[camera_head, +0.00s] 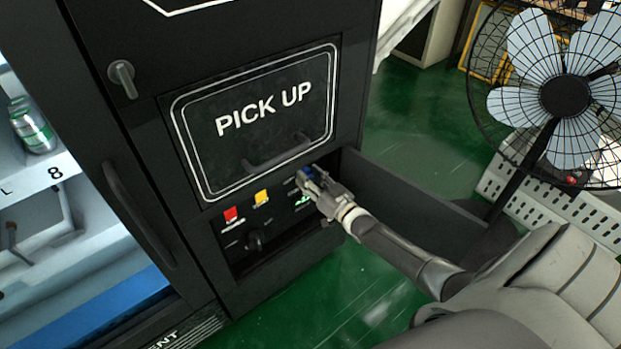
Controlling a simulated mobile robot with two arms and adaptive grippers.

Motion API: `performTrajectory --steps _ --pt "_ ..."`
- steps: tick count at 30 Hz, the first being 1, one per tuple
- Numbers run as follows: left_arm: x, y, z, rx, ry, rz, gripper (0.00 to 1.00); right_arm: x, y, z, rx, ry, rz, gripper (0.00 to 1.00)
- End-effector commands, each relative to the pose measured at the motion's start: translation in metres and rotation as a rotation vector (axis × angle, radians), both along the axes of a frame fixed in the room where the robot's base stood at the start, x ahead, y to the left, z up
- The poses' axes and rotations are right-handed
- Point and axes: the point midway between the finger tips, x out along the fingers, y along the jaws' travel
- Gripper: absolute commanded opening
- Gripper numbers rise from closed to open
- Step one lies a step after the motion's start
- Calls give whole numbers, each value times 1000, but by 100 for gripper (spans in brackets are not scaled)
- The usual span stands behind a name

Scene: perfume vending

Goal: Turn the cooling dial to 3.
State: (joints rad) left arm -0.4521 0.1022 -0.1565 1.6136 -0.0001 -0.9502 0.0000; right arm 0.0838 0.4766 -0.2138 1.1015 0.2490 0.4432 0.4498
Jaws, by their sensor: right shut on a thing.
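The control panel (282,247) is in a recess low on the front of a black vending machine. The gripper hides most of this control. A black knob (255,241) is at the panel's lower left, apart from the gripper. The labels are too small to read, so I cannot tell which control is the cooling dial or what its setting is. My left gripper is out of view.
The panel also has a red piece (230,214), a yellow piece (261,197) and a green-lit mark (303,201). An open black door (400,190) stands out right of the recess, behind my right arm. A "PICK UP" flap (270,160) is above. A fan (565,96) stands at right.

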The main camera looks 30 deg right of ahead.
Motion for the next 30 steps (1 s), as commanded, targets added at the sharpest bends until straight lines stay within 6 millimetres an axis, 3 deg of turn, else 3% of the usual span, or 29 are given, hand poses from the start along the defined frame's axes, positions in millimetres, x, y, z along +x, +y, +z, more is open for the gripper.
performTrajectory --steps 3,4,9,20,26,30 --pt "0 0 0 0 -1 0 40 -1 0 -2 2 4 -1 13" --pt "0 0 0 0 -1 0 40 -1 0 -2 2 4 -1 41" --pt "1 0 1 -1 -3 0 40 -1 0 -1 1 3 0 59" --pt "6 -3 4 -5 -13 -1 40 -3 0 -1 0 2 0 59" --pt "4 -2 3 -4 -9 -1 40 -26 -2 -2 1 4 1 59" --pt "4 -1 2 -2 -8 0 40 -53 -4 -2 0 5 1 59"
